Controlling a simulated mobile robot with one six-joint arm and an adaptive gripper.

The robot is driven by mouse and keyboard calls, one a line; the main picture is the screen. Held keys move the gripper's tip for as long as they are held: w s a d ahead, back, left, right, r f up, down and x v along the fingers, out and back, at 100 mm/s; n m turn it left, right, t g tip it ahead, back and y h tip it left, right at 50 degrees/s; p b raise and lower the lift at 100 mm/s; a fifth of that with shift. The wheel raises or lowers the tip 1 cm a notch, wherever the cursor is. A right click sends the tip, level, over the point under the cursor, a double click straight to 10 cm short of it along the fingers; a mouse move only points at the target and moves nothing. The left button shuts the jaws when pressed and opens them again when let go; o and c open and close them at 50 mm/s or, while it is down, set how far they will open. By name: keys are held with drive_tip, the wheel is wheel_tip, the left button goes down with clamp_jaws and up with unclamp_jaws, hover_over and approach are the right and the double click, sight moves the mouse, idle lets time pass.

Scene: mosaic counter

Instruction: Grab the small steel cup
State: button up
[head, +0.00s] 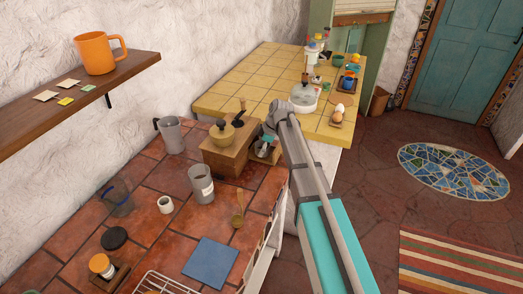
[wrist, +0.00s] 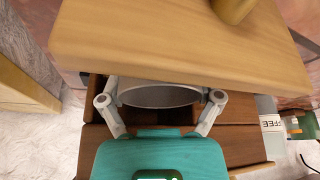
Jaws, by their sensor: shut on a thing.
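The small steel cup (wrist: 160,96) shows in the wrist view as a grey round rim between my two fingers, partly tucked under the edge of a wooden top. My gripper (wrist: 160,103) is shut on it, one finger on each side. In the head view my gripper (head: 264,151) is low at the right side of the wooden grinder box (head: 228,158), near the tiled counter's right edge. The cup cannot be made out clearly there. The cup's base and the full finger contact are hidden.
The grinder's overhanging top (wrist: 180,45) is close above the cup. A labelled grey tin (head: 201,185), a steel pitcher (head: 170,136), a small white cup (head: 165,204) and a spoon (head: 238,209) stand or lie nearby. The yellow counter (head: 235,88) is behind. Open floor lies right.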

drive_tip(key=shift+r, duration=0.15)
wheel_tip(320, 180, up, 3)
drive_tip(key=p, duration=0.3)
drive_tip(key=s+d+r+p, duration=0.3)
drive_tip(key=s+r+p, duration=0.6)
drive_tip(key=s, duration=0.4)
drive_tip(key=shift+s+d+r+p, duration=0.2)
drive_tip(key=shift+s+r+p, duration=0.15)
drive_tip(key=shift+p, duration=0.15)
idle(0.3)
